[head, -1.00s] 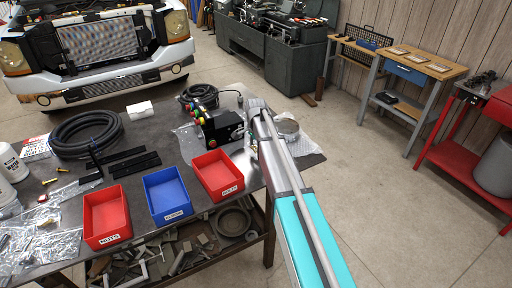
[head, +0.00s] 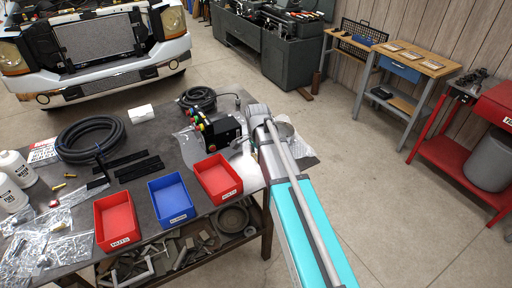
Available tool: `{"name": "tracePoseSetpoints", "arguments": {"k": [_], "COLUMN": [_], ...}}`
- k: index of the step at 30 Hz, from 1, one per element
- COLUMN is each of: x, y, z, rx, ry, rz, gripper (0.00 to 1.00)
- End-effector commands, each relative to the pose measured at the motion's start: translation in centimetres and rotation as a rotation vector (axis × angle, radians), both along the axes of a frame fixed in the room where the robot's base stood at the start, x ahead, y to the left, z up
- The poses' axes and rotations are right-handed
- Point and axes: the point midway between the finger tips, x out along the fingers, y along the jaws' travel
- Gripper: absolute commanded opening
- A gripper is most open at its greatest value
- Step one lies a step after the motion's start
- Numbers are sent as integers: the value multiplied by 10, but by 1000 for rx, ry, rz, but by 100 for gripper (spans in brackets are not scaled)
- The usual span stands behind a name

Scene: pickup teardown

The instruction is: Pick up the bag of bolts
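Clear plastic bags with small metal parts lie at the left front of the table in the head view: one bag (head: 62,222) near the brass fittings and a larger bag (head: 48,252) at the front edge. I cannot tell which holds bolts. More clear plastic (head: 190,146) lies beside the black box. My arm reaches over the table's right end, far from the left-hand bags. My gripper is hidden behind the arm's far end, so its fingers and anything in them cannot be seen.
A red bin (head: 118,220), a blue bin (head: 171,198) and another red bin (head: 217,178) stand empty along the table's front edge. A black hose coil (head: 90,138), black box (head: 220,133) and white bottles (head: 14,167) are on the table. Open floor (head: 370,200) lies right.

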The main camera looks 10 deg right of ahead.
Motion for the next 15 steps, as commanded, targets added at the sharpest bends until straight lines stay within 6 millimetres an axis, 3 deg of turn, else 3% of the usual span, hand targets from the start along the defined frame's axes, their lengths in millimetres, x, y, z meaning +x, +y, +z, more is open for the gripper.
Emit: {"name": "tracePoseSetpoints", "arguments": {"k": [6,15], "x": [-15,-16], "y": [1,1], "z": [7,7], "rx": [0,0], "ry": [0,0], "rz": [0,0], "gripper": [29,29]}}
